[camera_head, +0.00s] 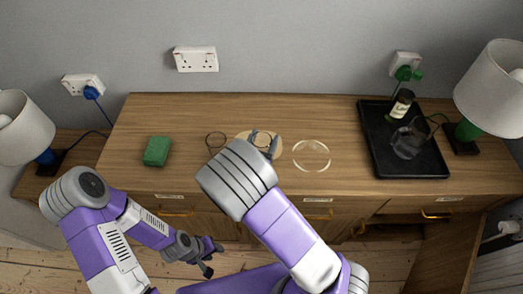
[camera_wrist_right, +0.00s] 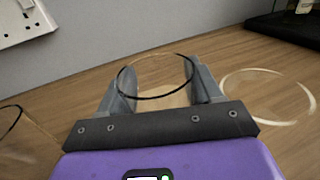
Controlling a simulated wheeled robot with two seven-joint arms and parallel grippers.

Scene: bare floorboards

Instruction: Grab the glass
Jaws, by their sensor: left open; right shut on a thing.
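A clear glass with a thin dark rim (camera_wrist_right: 156,97) stands between the fingers of my right gripper (camera_wrist_right: 160,90) in the right wrist view. That gripper is shut on it, one finger on each side. In the head view my right gripper (camera_head: 264,141) is over the middle of the wooden cabinet top, and my arm hides most of the glass there. My left gripper (camera_head: 207,258) is open and empty, low in front of the cabinet, away from the glass.
Close beside are a dark-rimmed round object (camera_head: 215,139) on the left and a pale-rimmed round one (camera_head: 312,156) on the right. A green block (camera_head: 157,151) lies further left. A black tray (camera_head: 425,165) holds a bottle (camera_head: 400,104) and a clear vessel (camera_head: 407,143). Lamps (camera_head: 491,88) stand at both ends.

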